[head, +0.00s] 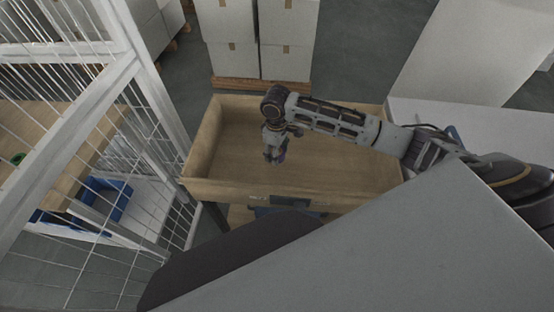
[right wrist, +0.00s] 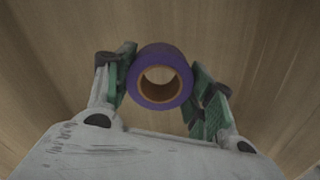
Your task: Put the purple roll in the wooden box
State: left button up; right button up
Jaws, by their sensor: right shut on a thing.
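The purple roll (right wrist: 184,68) is a purple ring with an orange-brown inner core. It sits between the green-padded fingers of my right gripper (right wrist: 160,88) in the right wrist view. The gripper is shut on it. In the head view my right gripper (head: 275,155) hangs over the inside of the wooden box (head: 225,189), with a small bit of purple showing at its fingers. The light wood of the box fills the background of the right wrist view. I cannot tell how high the roll is above the box floor. My left gripper is not in view.
A white wire cage (head: 150,85) stands at the left, with a blue bin (head: 110,197) behind its wires. White boxes (head: 230,45) on a pallet stand behind the wooden box. A grey surface (head: 330,260) fills the lower right. The visible box floor looks empty.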

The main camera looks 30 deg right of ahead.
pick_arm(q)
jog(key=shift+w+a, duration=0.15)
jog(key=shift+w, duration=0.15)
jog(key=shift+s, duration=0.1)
pick_arm(e)
jog(key=shift+f, duration=0.1)
jog(key=shift+f, duration=0.25)
notch_tip(320, 180, down, 4)
jog(key=shift+r, duration=0.1)
jog(key=shift+f, duration=0.2)
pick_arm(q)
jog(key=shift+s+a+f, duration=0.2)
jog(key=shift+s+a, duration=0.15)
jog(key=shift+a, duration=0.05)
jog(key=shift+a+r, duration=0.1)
pick_arm(e)
jog(key=shift+f, duration=0.1)
